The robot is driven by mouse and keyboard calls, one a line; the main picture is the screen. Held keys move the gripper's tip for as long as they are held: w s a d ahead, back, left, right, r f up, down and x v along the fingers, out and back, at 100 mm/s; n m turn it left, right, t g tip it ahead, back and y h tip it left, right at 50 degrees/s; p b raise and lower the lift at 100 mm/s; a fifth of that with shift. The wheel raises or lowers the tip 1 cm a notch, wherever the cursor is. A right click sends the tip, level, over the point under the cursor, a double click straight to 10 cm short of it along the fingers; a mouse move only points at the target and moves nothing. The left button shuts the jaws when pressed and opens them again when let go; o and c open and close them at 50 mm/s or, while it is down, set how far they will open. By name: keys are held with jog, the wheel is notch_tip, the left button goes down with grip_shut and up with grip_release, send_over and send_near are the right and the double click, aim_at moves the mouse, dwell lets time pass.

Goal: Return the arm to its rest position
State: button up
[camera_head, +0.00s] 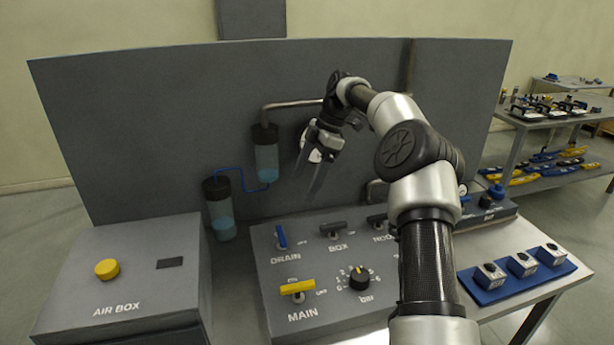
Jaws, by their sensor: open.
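My arm rises from the lower right and bends toward the upright grey panel (150,110). My gripper (313,195) hangs in front of the panel, fingers pointing down and slightly left, open and empty. It is above the back part of the control box (325,300) and appears to touch nothing. The control box carries a blue DRAIN lever (281,236), dark BOX (333,229) and ROOM (377,221) levers, a yellow MAIN lever (297,287) and a black bar dial (359,279). My arm hides the box's right part.
Two cylinders with blue liquid, an upper (266,155) and a lower (219,208), stand left of my gripper by the panel. A blue tray (520,284) of small blocks lies right of my arm.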

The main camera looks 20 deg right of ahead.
jog(key=shift+d+r, duration=0.1)
jog(key=shift+r, duration=0.1)
jog(key=s+a+r+m+t+h, duration=0.2)
jog(key=s+a+r+m+h, duration=0.3)
jog(key=s+a+r, duration=0.8)
jog(key=s+d+f+m+t, duration=0.1)
jog(key=s+m, duration=0.5)
jog(key=s, duration=0.7)
jog(key=s+d+f+m+t, duration=0.2)
jog(key=s+d+m, duration=0.3)
jog(key=s, duration=0.8)
jog(key=shift+f+m+t, duration=0.3)
jog(key=shift+f+m, duration=0.6)
jog(key=shift+m, duration=0.2)
